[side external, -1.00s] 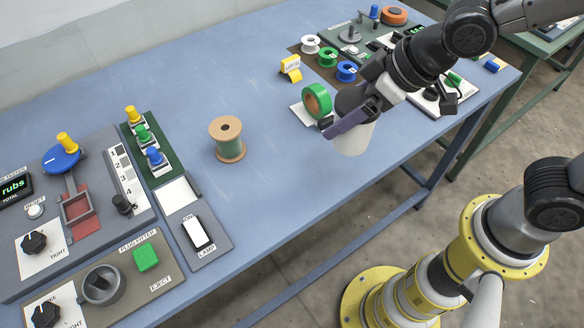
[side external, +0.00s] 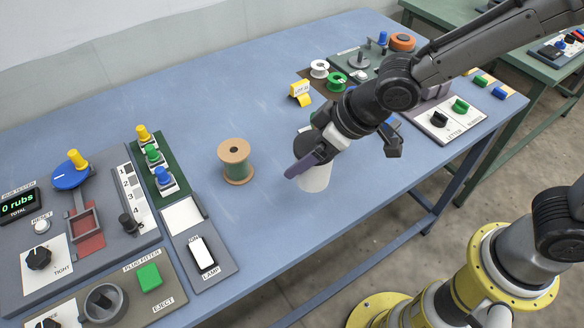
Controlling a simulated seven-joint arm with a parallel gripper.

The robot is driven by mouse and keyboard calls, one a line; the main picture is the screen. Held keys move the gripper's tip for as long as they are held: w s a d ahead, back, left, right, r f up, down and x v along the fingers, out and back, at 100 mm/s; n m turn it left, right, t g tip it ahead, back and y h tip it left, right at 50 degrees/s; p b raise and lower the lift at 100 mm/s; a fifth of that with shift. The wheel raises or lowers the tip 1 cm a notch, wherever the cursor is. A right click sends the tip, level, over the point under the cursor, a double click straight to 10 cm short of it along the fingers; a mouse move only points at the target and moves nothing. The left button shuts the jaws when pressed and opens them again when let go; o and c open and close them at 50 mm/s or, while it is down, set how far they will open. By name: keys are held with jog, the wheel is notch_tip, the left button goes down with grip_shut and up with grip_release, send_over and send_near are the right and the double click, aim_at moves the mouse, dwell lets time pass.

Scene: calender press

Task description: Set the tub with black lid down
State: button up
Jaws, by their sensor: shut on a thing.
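The tub (side external: 316,181) shows as a pale white, slightly tapered body over the middle of the blue table, roughly upright. My gripper (side external: 303,166) is shut on it near its top. The tub's lower end is visible against the table (side external: 262,245). I cannot tell whether it touches the surface or hangs just above it.
A thread spool (side external: 236,161) stands left of the tub. Yellow tape holder (side external: 300,94) and white reel (side external: 319,69) are behind. Control panels (side external: 110,200) fill the left; a panel (side external: 440,121) lies right. Table around the tub's front and left is clear.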

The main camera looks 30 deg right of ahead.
jog(key=shift+s+f+x, duration=0.1)
jog(key=shift+s+x, duration=0.05)
jog(key=shift+x, duration=0.95)
jog(key=shift+s+f+x, duration=0.1)
jog(key=shift+x, duration=0.95)
jog(key=shift+s+f+x, duration=0.1)
jog(key=shift+s+x, duration=0.05)
jog(key=shift+x, duration=0.95)
jog(key=shift+d+f, duration=0.1)
jog(key=shift+d, duration=0.05)
jog(key=o, duration=1.3)
